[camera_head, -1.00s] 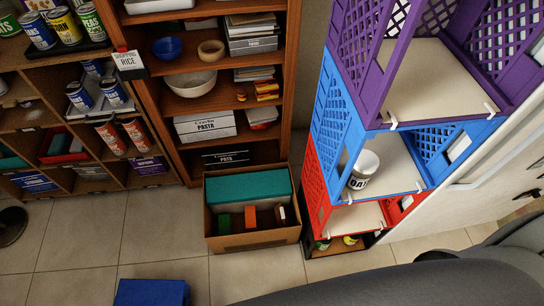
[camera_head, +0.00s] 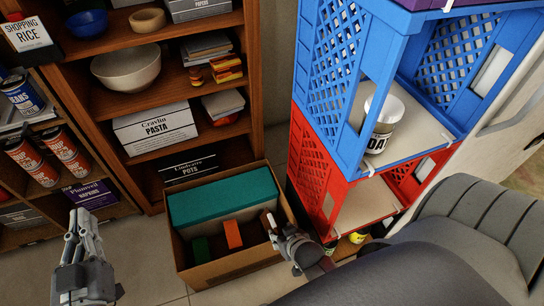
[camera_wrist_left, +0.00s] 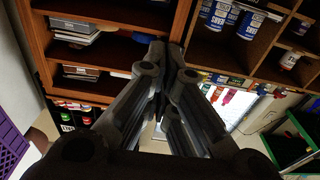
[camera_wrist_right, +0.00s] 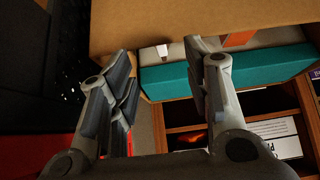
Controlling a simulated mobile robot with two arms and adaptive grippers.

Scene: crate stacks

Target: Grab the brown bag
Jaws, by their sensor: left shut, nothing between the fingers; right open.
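I cannot make out a brown bag in any view. A brown cardboard box (camera_head: 235,262) stands on the floor below the shelf in the head view, with a teal block, green and orange items and a small white-topped item in it. My left gripper (camera_head: 82,225) is shut and empty, left of the box; its fingers meet in the left wrist view (camera_wrist_left: 168,70). My right gripper (camera_head: 272,225) is at the box's right edge. In the right wrist view it is open (camera_wrist_right: 157,52), with the cardboard wall (camera_wrist_right: 200,22) and the teal block (camera_wrist_right: 168,82) beyond its fingers.
A stack of red (camera_head: 310,170) and blue (camera_head: 330,85) crates stands right of the box, close to my right gripper. A white can (camera_head: 384,120) sits in the blue crate. A wooden shelf (camera_head: 240,110) stands behind. Bare tiled floor lies between my left gripper and the box.

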